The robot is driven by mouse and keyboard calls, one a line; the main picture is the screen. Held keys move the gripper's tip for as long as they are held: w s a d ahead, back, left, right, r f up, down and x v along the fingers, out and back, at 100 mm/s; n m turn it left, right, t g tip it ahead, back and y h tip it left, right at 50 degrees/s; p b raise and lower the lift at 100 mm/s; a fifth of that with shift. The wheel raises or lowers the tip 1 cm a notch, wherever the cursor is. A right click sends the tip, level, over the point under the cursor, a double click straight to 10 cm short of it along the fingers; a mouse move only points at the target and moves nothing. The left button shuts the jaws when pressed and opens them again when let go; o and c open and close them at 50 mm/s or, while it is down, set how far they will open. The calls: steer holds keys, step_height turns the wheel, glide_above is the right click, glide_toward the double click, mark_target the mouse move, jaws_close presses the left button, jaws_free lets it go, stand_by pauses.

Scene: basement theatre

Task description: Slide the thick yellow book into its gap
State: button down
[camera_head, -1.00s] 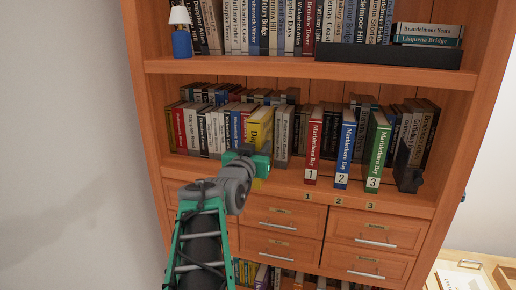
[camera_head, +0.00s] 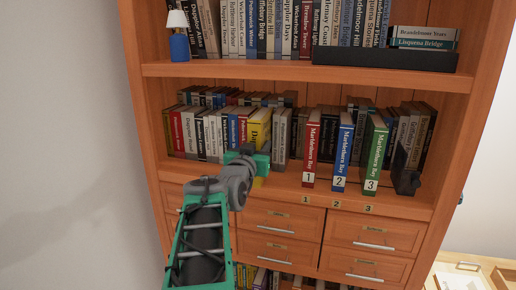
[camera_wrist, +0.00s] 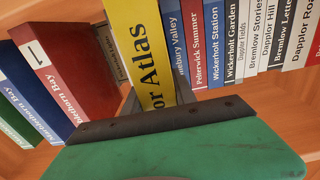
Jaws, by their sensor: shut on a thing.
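The thick yellow book (camera_head: 259,128) stands upright in the middle shelf's row, its lower part hidden behind my gripper (camera_head: 257,160). In the wrist view, the yellow book (camera_wrist: 150,45) shows its spine lettering "or Atlas". The gripper (camera_wrist: 158,98) is shut on it, a dark finger on each side of the spine. The spine appears to stand forward of the blue "Amesbury Valley" book (camera_wrist: 174,40) beside it. On its other side, the wrist view shows a narrow dark space and a book set deeper. How far the yellow book is in cannot be seen.
Red book 1 (camera_head: 311,145), blue book 2 (camera_head: 343,150) and green book 3 (camera_head: 375,155) stand forward to the right. A dark bookend (camera_head: 405,172) is at the row's right. Drawers (camera_head: 276,217) lie below. The shelf edge (camera_head: 290,185) before the books is partly clear.

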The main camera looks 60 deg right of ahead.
mark_target(261, 146)
steer(key=shift+w+d+r, duration=0.1)
steer(key=shift+w+d, duration=0.05)
steer(key=shift+d, duration=0.9)
steer(key=shift+w+d+r, duration=0.1)
steer(key=shift+w+d, duration=0.05)
steer(key=shift+d, duration=0.85)
steer(key=c, duration=0.9)
jaws_free()
steer(key=shift+f, duration=0.15)
steer(key=a, duration=0.2)
steer(key=a+b, duration=0.1)
steer(key=a, duration=0.2)
steer(key=s+a, duration=0.1)
steer(key=a, duration=0.1)
steer(key=shift+s+a+b, duration=0.1)
steer(key=shift+a+b, duration=0.2)
steer(key=shift+a, duration=0.1)
steer(key=shift+c, duration=0.2)
